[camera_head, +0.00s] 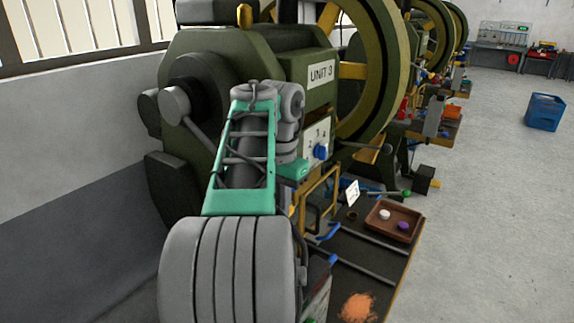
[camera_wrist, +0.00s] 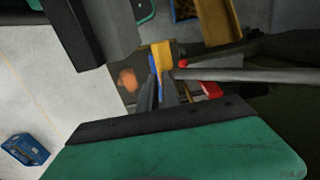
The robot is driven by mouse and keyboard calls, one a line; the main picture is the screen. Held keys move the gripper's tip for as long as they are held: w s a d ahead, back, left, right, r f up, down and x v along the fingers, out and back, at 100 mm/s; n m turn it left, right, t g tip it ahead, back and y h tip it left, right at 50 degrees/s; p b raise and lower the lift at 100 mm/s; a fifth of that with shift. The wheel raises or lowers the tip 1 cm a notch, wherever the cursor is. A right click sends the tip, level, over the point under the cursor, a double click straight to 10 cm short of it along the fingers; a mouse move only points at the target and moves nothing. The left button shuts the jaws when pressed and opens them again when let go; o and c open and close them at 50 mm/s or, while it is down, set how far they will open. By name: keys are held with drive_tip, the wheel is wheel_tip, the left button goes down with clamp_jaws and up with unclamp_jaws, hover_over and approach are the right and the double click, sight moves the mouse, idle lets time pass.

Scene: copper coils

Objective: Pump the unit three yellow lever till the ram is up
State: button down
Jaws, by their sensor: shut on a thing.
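The green press marked UNIT 3 (camera_head: 320,74) stands in front of me, with a large flywheel (camera_head: 372,75). My arm covers part of it in the head view, and my gripper is hidden there. In the wrist view, the dark fingers of my gripper (camera_wrist: 160,88) are close together, shut on the yellow lever (camera_wrist: 161,52), which shows at their tips. The rest of the lever is hard to make out. I cannot make out the ram or its height.
A bench (camera_head: 350,283) beside the press holds a brown tray (camera_head: 378,228) with small items, rods and an orange heap (camera_head: 358,307). A grey rod (camera_wrist: 250,75) passes close right of my fingers. A blue crate (camera_head: 545,112) stands on open floor.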

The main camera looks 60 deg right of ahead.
drive_tip(key=f+b, duration=0.1)
drive_tip(key=w+f+b, duration=0.1)
drive_tip(key=f+b, duration=0.1)
drive_tip(key=w+f+b, duration=0.1)
drive_tip(key=f, duration=0.1)
drive_tip(key=shift+w+d, duration=0.2)
drive_tip(key=shift+w, duration=0.05)
drive_tip(key=shift+w+f, duration=0.2)
drive_tip(key=shift+w, duration=0.05)
drive_tip(key=shift+f+b, duration=0.1)
drive_tip(key=shift+b, duration=0.2)
drive_tip(key=s+r+p, duration=0.2)
drive_tip(key=r+p, duration=0.1)
drive_tip(key=s+r+p, duration=0.1)
drive_tip(key=r+p, duration=0.1)
drive_tip(key=shift+a+r, duration=0.15)
drive_tip(key=shift+a, duration=0.05)
wheel_tip(320, 180, up, 7)
drive_tip(key=s+p, duration=0.2)
drive_tip(key=p, duration=0.4)
drive_tip(key=shift+s+a, duration=0.15)
drive_tip(key=shift+s, duration=0.15)
